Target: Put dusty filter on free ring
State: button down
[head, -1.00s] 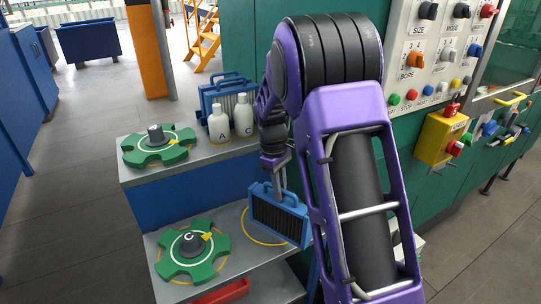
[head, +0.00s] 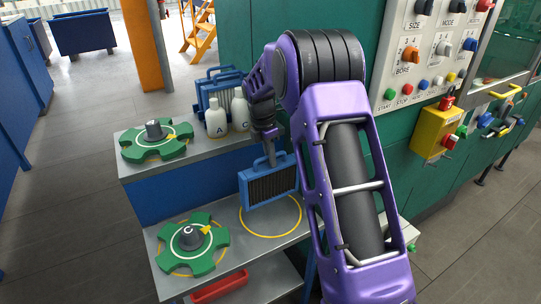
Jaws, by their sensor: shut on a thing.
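The dusty filter (head: 268,187) is a blue-framed panel with dark pleats. My gripper (head: 271,158) is shut on its top edge and holds it upright. The free ring (head: 270,236) is a yellow circle outline on the grey lower shelf (head: 236,255). The filter is in front of the ring's far part in the picture and seems to hang above the shelf. The ring's near side is bare. My fingertips are small and partly hidden against the filter's handle.
A green notched wheel marked C (head: 207,258) sits left of the ring. Another green wheel (head: 145,151) is on the upper shelf. Two white bottles (head: 217,122) stand before blue-framed filters (head: 210,79) there. A red tray (head: 219,288) lies below. A control panel is at right.

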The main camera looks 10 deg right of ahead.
aim_at(271, 177)
notch_tip(271, 177, down, 4)
jog(key=b, duration=0.2)
jog(key=shift+r+b, duration=0.1)
jog(key=shift+b, duration=0.25)
jog(key=shift+f+b, duration=0.4)
jog(key=shift+f, duration=1.5)
jog(key=c, duration=0.8)
grip_release()
